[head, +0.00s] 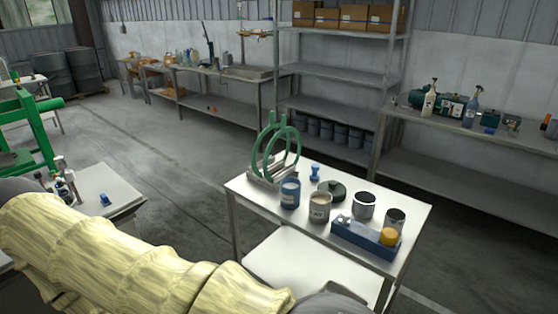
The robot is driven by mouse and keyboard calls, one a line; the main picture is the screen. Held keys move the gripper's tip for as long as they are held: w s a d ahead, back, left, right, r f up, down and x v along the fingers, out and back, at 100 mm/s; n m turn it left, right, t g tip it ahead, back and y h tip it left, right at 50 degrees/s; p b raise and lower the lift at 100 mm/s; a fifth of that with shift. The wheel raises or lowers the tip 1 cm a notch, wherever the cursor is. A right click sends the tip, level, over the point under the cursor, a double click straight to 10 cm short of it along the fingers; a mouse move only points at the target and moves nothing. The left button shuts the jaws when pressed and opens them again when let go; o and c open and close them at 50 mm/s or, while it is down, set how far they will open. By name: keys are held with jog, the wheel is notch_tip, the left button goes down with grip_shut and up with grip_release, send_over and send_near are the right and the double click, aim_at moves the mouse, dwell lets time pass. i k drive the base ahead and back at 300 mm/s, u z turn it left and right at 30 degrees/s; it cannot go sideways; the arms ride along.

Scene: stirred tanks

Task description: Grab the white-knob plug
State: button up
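I cannot make out a white-knob plug for certain. A small whitish thing (345,219) sits at the left end of the blue tray (365,243) on the white table, but it is too small to identify. A blue knob-shaped piece (315,173) stands near the back of the same table. My arm, in a pale yellow cover, crosses the lower left foreground. My gripper is not in view.
The white table (410,212) also holds green rings on a stand (275,150), several cans, a dark green lid (331,190) and a yellow piece (388,237). A smaller bench (112,190) is at left. Shelving (340,105) stands behind; open floor lies between.

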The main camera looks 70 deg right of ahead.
aim_at(345, 214)
jog(key=u, duration=0.75)
jog(key=k, duration=1.45)
jog(key=z, duration=1.8)
